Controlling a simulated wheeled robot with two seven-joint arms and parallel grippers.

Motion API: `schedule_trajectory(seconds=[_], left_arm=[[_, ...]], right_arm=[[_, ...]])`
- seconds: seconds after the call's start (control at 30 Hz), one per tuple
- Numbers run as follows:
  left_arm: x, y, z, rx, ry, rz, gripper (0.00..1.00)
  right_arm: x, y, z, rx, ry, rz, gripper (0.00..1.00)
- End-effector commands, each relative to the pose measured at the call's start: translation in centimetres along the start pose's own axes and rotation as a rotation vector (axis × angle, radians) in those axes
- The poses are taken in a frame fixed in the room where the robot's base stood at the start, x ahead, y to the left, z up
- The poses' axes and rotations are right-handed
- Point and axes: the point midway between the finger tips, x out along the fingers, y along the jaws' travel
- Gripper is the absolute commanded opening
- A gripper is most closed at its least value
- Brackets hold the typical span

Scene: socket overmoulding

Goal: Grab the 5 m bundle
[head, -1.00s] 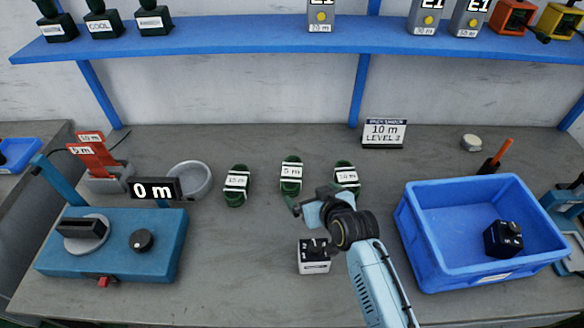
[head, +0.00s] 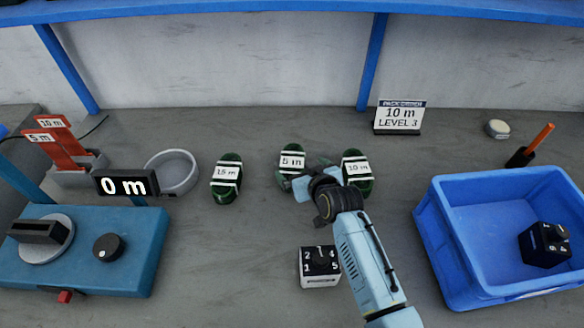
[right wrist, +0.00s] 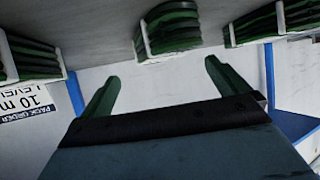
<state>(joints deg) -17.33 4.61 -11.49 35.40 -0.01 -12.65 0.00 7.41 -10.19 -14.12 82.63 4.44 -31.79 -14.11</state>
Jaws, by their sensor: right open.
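The 5 m bundle (head: 291,160), a green coil with white bands and a label, lies on the grey table between the 15 m bundle (head: 226,178) and the 10 m bundle (head: 357,172). My right gripper (head: 307,179) is at the near right side of the 5 m bundle, hiding part of its lower edge. In the right wrist view the gripper (right wrist: 161,75) has its two green fingers wide apart and nothing between them. The middle coil (right wrist: 172,28), which fits the 5 m bundle, is beyond the fingertips. My left gripper is not in view.
A blue crate (head: 470,288) holding a black device is at right. A sign reading 10 m, LEVEL 3 (head: 399,118) stands behind. A blue winder (head: 130,250) and a grey dish (head: 172,172) are at left.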

Motion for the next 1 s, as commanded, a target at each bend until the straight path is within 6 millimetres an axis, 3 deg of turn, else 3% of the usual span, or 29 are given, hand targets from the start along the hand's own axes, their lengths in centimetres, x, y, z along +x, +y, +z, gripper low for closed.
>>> schedule_trajectory(seconds=[0.4, 0.73, 1.0], left_arm=[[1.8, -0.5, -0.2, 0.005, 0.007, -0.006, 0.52], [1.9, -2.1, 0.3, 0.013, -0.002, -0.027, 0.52], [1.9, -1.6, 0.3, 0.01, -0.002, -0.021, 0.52]], right_arm=[[4.8, -0.4, -0.1, -0.001, 0.0, 0.001, 1.0], [5.2, -0.4, -0.2, -0.001, -0.001, 0.001, 1.0], [5.2, -0.4, -0.1, -0.001, -0.001, 0.001, 0.66]])
